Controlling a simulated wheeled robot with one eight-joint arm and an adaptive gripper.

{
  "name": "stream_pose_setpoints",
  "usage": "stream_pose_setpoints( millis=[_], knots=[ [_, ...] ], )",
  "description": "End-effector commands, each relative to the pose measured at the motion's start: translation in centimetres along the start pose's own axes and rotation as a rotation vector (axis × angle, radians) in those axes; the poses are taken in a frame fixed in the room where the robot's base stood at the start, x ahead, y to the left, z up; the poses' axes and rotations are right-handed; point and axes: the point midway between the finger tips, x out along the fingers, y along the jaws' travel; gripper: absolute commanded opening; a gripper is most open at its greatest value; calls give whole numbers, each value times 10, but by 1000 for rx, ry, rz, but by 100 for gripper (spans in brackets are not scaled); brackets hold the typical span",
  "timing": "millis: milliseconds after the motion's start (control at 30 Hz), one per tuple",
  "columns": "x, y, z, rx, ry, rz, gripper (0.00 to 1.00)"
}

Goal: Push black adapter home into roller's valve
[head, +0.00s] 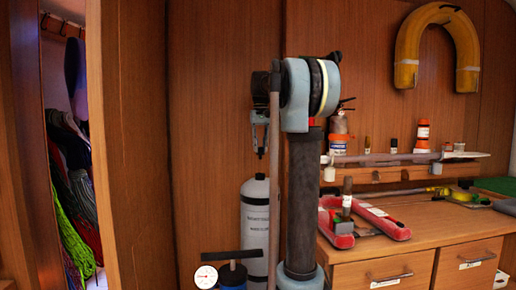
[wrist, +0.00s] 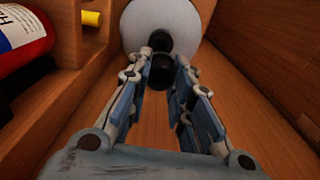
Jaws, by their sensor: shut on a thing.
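The white roller (head: 255,228), a cylinder with dark lettering, stands upright left of my arm in the head view. Its black valve (head: 260,176) is on top. In the wrist view the roller's white round end (wrist: 138,22) is ahead, with the dark valve (wrist: 158,42) on it. My gripper (wrist: 161,84) is shut on the black adapter (wrist: 162,72), which lines up just before the valve. I cannot tell whether they touch. In the head view my gripper (head: 261,154) points down just above the valve; the adapter is too small to make out there.
A blue pump (head: 232,275) with a black T-handle and a white gauge (head: 206,277) stand left of the roller. A workbench (head: 440,222) with red tools is at right. Wooden panelling is close behind. A red labelled bottle (wrist: 25,30) and yellow piece (wrist: 91,18) show in the wrist view.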

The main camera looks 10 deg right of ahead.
Motion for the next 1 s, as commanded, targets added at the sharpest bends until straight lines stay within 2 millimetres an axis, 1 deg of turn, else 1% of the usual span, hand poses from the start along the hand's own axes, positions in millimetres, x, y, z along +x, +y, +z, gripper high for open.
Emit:
stream_pose_setpoints(
  millis=[167,600,800,1000],
  knots=[
    [10,-2,0,-3,0,0,0],
    [45,-7,0,-10,0,0,0],
    [55,-7,0,-10,0,0,0],
    [58,-7,0,-10,0,0,0]
  ],
)
